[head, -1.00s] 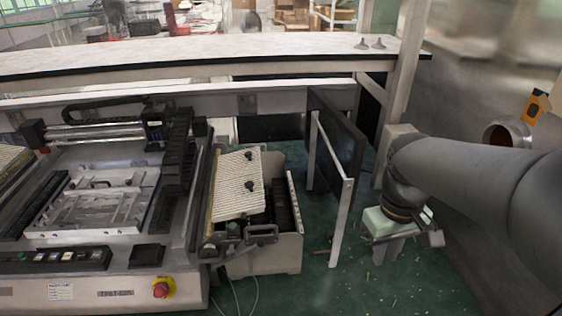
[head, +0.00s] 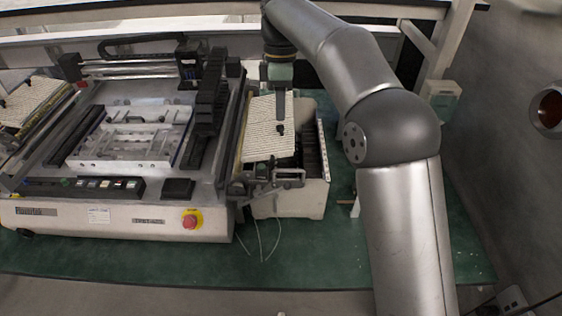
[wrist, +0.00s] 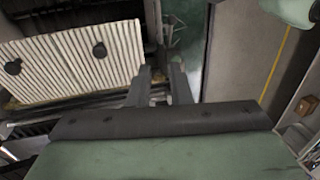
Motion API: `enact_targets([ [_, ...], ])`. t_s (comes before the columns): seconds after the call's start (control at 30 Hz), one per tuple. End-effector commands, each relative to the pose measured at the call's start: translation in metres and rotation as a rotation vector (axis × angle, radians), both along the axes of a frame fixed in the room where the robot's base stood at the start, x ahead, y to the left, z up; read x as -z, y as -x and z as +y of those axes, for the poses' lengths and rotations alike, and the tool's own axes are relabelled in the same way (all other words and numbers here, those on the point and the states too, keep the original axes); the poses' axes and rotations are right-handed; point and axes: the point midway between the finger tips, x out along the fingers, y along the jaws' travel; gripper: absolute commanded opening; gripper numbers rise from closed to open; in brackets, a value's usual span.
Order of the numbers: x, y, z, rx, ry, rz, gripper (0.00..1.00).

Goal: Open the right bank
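The right bank (head: 270,128) is a cream ribbed panel with dark knobs, on a light box at the right side of the machine. It lies tilted over the box's dark inside. In the wrist view the ribbed panel (wrist: 80,62) fills the upper left, with two black knobs showing. Whether a finger touches the panel cannot be told.
The machine (head: 140,130) with its rails and metal plate stands left of the right bank. A second ribbed panel (head: 30,105) is at the far left. A red stop button (head: 190,221) is at the machine's front. Green surface (head: 300,250) lies open in front.

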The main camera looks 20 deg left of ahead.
Motion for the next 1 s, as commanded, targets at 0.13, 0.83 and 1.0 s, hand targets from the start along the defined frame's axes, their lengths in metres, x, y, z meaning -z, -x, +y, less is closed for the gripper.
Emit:
enact_targets([
  [0.13,0.032,0.007,-0.003,0.002,0.004,0.003,0.18],
  [0.83,0.146,0.027,-0.011,0.003,0.0,0.0,0.18],
  [1.0,0.149,0.028,-0.011,0.003,-0.001,-0.001,0.18],
])
